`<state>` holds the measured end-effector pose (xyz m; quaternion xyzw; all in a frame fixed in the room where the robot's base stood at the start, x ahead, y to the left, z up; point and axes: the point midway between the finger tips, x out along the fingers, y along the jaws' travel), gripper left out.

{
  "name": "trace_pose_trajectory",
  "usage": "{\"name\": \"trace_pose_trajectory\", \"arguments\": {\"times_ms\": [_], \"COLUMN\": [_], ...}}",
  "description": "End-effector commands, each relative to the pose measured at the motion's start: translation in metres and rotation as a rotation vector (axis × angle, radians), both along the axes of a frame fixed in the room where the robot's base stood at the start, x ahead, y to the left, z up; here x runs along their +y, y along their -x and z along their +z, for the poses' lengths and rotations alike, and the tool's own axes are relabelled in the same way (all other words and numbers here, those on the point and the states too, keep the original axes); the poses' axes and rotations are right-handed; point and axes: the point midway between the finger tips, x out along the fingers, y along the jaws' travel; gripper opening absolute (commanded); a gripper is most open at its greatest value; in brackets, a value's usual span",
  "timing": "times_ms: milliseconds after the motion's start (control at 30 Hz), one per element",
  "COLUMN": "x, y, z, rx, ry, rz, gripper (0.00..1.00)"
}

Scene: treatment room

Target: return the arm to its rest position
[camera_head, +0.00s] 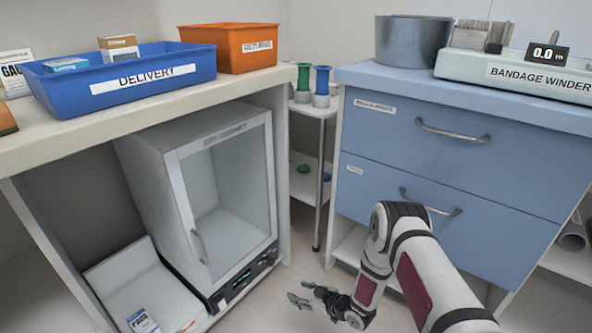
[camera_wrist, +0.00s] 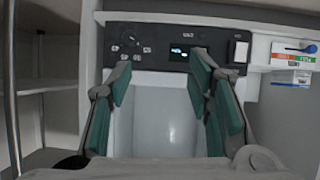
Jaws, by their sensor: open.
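My gripper (camera_head: 303,294) is low in the head view, in front of the gap between the left counter and the blue drawer cabinet. In the wrist view its two green-padded fingers (camera_wrist: 163,85) are apart, with nothing between them. My arm reaches down from the lower right, bent at the elbow. Beyond the fingers the wrist view shows the front of the white cabinet (camera_wrist: 165,122), with its dark control panel (camera_wrist: 155,50). That cabinet (camera_head: 215,200) stands under the left counter in the head view, its glass door shut. The gripper appears clear of it.
A blue DELIVERY bin (camera_head: 125,84) and an orange bin (camera_head: 232,52) stand on the left counter. The blue drawer cabinet (camera_head: 440,165) is close to my arm. A small shelf stand (camera_head: 308,155) fills the corner. Floor shows around the gripper.

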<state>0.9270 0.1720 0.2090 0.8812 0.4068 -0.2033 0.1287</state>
Motion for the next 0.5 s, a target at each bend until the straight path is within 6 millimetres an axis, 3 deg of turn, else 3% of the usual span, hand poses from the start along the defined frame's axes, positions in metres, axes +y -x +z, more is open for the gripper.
{"name": "trace_pose_trajectory", "arguments": {"times_ms": [267,500], "x": [-0.023,-0.064], "y": [-0.042,-0.079], "z": [0.053,0.139], "rx": [0.024,0.080], "ry": [0.116,0.272], "rz": [-0.053,-0.160], "gripper": [0.46,0.46]}}
